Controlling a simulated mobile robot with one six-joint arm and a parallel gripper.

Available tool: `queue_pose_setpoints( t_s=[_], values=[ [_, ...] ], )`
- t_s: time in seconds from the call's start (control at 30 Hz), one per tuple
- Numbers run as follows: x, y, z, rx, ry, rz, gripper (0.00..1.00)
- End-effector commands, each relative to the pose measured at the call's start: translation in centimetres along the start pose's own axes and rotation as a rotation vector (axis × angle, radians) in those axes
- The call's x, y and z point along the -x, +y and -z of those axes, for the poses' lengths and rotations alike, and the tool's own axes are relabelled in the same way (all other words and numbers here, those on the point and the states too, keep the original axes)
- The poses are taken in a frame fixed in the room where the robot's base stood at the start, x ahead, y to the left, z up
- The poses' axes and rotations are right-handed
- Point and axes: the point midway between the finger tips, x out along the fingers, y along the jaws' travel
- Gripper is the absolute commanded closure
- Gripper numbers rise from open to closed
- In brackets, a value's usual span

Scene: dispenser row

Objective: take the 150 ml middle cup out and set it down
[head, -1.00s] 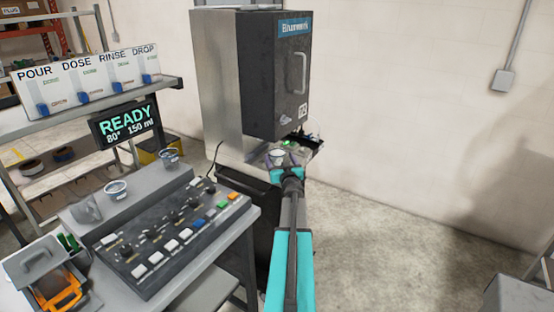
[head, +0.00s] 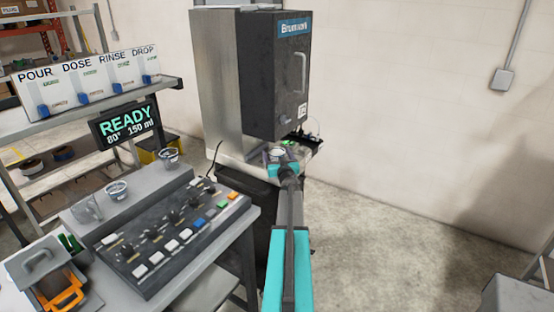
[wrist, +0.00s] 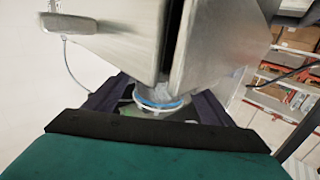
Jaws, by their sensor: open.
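A small cup with a blue rim (wrist: 160,99) shows in the wrist view, below the lower edge of the dispenser housing (wrist: 205,45). Dark fingers of my gripper (wrist: 158,108) lie to its left and right, open. My palm edge hides the cup's lower part. In the head view the cup's pale rim (head: 277,154) shows at the end of my arm, under the dark dispenser (head: 275,80), with my gripper (head: 280,158) at it. I cannot tell whether the fingers touch the cup, nor read its volume.
Two other cups stand on the grey bench, one (head: 117,190) behind the button panel (head: 170,235) and one (head: 168,157) near its far corner. A display (head: 127,124) reads READY, 80°, 150 ml. The floor to the right (head: 400,230) is clear.

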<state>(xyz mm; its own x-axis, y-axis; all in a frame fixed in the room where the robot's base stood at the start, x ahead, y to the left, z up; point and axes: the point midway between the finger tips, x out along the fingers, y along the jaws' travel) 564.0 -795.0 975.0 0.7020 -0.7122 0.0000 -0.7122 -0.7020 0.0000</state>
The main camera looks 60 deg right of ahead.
Motion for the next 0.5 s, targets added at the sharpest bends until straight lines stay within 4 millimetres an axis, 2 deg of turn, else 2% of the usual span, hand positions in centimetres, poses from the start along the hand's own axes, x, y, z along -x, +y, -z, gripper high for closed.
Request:
queue_pose_setpoints(
  t_s=[0.13, 0.17, 0.4, 0.47, 0.5],
  values=[
    [0.00, -0.03, 0.00, 0.000, 0.000, 0.000, 0.24],
    [0.00, -0.03, 0.00, 0.000, 0.000, 0.000, 0.27],
    [0.00, -0.05, 0.00, 0.000, 0.000, 0.000, 0.68],
    [-0.01, -0.06, 0.05, 0.000, 0.001, 0.001, 0.76],
    [-0.01, -0.06, 0.05, 0.000, 0.001, 0.001, 0.76]
  ],
)
